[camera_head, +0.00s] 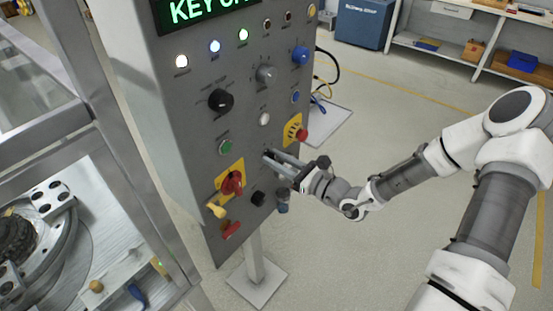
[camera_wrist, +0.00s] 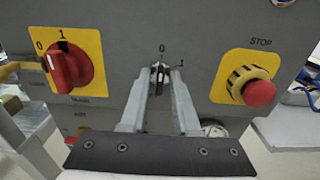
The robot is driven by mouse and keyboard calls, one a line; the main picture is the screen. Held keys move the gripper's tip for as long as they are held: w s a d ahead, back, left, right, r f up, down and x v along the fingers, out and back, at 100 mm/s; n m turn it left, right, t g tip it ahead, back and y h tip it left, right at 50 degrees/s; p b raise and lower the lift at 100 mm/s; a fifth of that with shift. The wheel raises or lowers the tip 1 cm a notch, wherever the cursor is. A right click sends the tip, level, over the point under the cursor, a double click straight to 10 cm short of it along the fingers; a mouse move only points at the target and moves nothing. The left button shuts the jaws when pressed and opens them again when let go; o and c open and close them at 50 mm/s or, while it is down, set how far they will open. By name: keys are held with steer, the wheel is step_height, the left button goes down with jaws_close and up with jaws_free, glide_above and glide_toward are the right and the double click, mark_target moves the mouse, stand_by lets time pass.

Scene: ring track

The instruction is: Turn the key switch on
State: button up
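The key switch (camera_wrist: 160,74) sits in the middle of the wrist view, with "0" above it and "1" to its upper right. Its small grip looks close to upright, toward 0. My gripper (camera_wrist: 160,88) reaches straight at it, with one finger on each side. The fingers are a small gap apart; I cannot tell whether they touch the key. In the head view my gripper (camera_head: 272,157) is at the grey panel (camera_head: 190,125) and hides the key. The green display (camera_head: 205,10) reads "KEY O", the rest cut off.
A red rotary switch on a yellow plate (camera_wrist: 68,66) is left of the fingers. A red STOP button (camera_wrist: 259,92) is to the right. Other knobs and lamps cover the panel. A metal-framed machine (camera_head: 60,190) stands left; open floor (camera_head: 380,120) lies right.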

jaws_close()
steer(key=shift+r+m+p, duration=0.1)
steer(key=shift+m+p, duration=0.2)
steer(key=shift+p, duration=0.15)
steer(key=m+p, duration=0.9)
steer(key=m, duration=0.2)
steer(key=shift+w+d, duration=0.1)
steer(key=shift+f+m+p, duration=0.2)
steer(key=shift+m+p, duration=0.1)
steer(key=shift+p, duration=0.05)
steer(key=shift+o, duration=1.7)
jaws_free()
